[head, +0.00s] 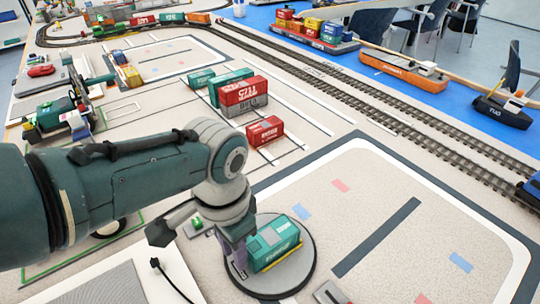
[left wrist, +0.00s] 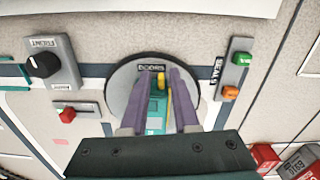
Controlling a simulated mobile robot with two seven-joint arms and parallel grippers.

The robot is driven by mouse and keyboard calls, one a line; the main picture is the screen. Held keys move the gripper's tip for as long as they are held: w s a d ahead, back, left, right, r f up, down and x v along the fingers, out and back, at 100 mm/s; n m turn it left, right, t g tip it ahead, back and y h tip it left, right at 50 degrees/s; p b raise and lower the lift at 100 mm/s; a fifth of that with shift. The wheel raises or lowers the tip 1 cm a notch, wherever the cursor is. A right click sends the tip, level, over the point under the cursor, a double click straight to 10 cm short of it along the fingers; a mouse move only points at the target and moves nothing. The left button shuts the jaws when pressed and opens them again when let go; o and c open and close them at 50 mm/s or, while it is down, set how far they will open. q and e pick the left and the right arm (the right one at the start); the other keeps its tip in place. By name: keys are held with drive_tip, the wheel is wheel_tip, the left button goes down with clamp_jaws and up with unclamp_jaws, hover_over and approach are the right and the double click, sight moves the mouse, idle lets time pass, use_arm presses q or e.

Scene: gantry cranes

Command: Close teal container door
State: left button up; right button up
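The teal container (head: 273,242) sits on a round grey disc (head: 297,275), with a yellow strip along its lower edge. In the left wrist view the container (left wrist: 156,112) shows between the two purple fingers, and the disc (left wrist: 118,88) carries a "DOORS" label. My left gripper (head: 237,258) is low at the container's left end, with its fingers (left wrist: 157,74) apart. I cannot tell whether a finger touches the container. The gripper hides that end, so the door's position is unclear. My right gripper is not in view.
A panel with a black "FRONT" knob (left wrist: 43,65), a red switch (left wrist: 68,113) and a "SEALS" panel with green and orange buttons (left wrist: 230,92) surround the disc. A red container (head: 265,130) and stacked containers (head: 243,92) stand behind. The marked floor at right is mostly clear.

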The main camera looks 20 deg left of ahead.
use_arm(q)
drive_tip(key=shift+o, duration=0.6)
drive_tip(key=shift+r, duration=0.1)
wheel_tip(320, 180, up, 10)
drive_tip(key=p, duration=0.6)
drive_tip(key=shift+s, duration=0.1)
